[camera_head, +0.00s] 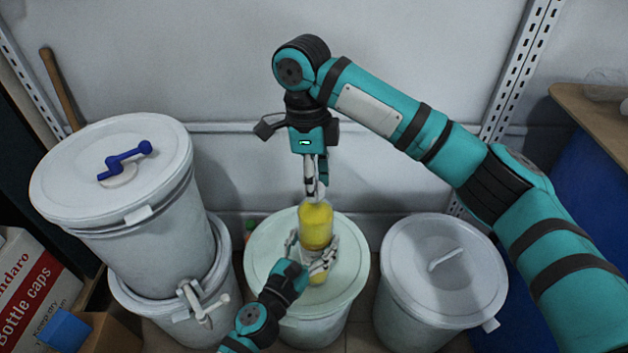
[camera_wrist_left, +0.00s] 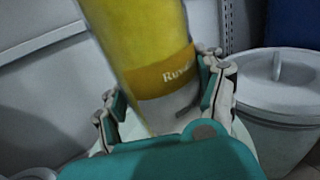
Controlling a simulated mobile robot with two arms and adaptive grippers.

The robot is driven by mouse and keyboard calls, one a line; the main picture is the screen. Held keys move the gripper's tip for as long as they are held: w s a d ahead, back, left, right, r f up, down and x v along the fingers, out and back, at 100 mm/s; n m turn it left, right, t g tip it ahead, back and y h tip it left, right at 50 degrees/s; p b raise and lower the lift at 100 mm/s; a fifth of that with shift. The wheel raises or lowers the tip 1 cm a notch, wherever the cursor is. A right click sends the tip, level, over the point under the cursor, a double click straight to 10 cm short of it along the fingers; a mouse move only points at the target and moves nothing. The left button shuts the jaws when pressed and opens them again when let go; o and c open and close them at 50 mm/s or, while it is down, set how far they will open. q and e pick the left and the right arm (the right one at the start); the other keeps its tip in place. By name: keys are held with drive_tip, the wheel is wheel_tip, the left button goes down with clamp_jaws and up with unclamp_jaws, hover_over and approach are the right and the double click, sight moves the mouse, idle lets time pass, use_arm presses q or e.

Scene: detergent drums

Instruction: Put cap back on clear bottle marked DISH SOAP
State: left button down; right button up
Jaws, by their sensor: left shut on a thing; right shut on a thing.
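A bottle (camera_head: 316,222) with yellow contents stands nearly upright over the middle drum's lid; it also shows in the left wrist view (camera_wrist_left: 140,40). Its lettering there is only partly readable, starting "Ru"; I cannot read DISH SOAP. My left gripper (camera_head: 314,260) is shut around the bottle's lower part, fingers on both sides. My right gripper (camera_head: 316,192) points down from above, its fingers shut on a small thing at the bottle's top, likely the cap. The fingers mostly hide it, and I cannot tell whether it touches the neck.
The middle drum (camera_head: 268,268) has a pale lid. A lidded drum (camera_head: 440,270) stands at right. Stacked drums (camera_head: 115,190) at left carry a blue handle (camera_head: 125,160) and a tap (camera_head: 203,302). A bottle caps box (camera_head: 30,290) is at far left. The wall is close behind.

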drive_tip(key=shift+m, duration=0.8)
drive_tip(key=o, duration=0.7)
drive_tip(key=shift+c, duration=0.2)
drive_tip(key=shift+r, duration=2.25)
drive_tip(key=shift+c, duration=0.5)
